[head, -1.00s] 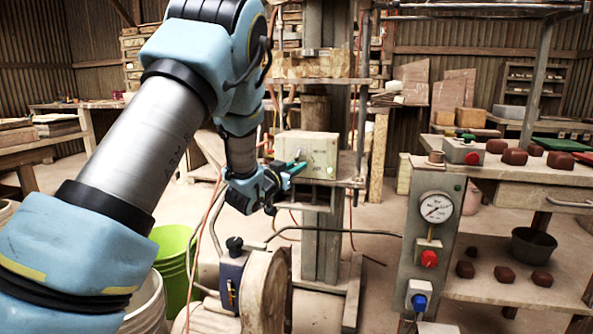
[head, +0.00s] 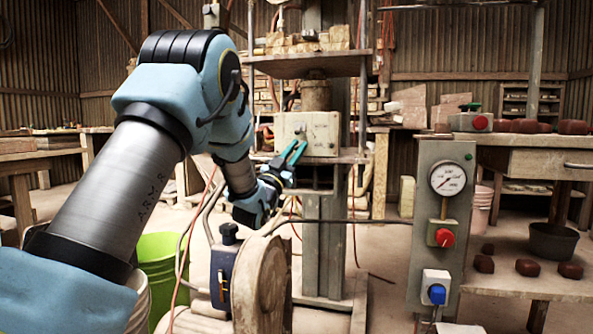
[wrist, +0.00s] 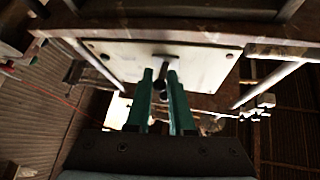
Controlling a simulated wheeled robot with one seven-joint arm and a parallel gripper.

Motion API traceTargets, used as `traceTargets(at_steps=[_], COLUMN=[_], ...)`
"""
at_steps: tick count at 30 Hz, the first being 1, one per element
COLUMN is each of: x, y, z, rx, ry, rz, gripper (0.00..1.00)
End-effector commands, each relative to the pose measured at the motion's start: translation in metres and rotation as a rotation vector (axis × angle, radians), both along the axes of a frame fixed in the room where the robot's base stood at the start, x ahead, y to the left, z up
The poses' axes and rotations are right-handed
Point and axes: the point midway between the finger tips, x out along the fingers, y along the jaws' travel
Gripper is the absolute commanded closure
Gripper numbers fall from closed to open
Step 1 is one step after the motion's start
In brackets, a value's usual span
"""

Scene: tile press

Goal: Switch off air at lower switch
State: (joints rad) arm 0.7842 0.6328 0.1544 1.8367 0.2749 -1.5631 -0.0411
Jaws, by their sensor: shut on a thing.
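A cream metal box (head: 318,128) with a flat front plate stands on the press frame; the plate fills the top of the wrist view (wrist: 205,62). A small dark lever (wrist: 160,82) sticks out from the plate. My gripper (head: 299,147) has green fingers reaching to the plate; in the wrist view (wrist: 160,75) they stand either side of the lever and are shut on it. On the grey post at right, a red knob (head: 446,238) sits below the gauge, and a blue knob (head: 437,294) sits lowest. My gripper is well left of both.
A round gauge (head: 448,178) tops the post. A control box with a red button (head: 470,122) stands on the right bench. A large wheel (head: 262,285) and a green bucket (head: 160,262) are below my arm. Floor between press and post is partly open.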

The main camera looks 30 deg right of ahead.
Motion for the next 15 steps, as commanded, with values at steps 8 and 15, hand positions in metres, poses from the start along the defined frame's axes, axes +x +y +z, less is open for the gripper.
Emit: traceTargets(at_steps=[8, 15], x=[0.0006, 0.0014], y=[-0.0019, -0.0028], z=[-0.0138, -0.0131], rx=[-0.097, -0.144], ry=[-0.103, -0.156], rz=[-0.004, -0.003], gripper=[1.00, 1.00])
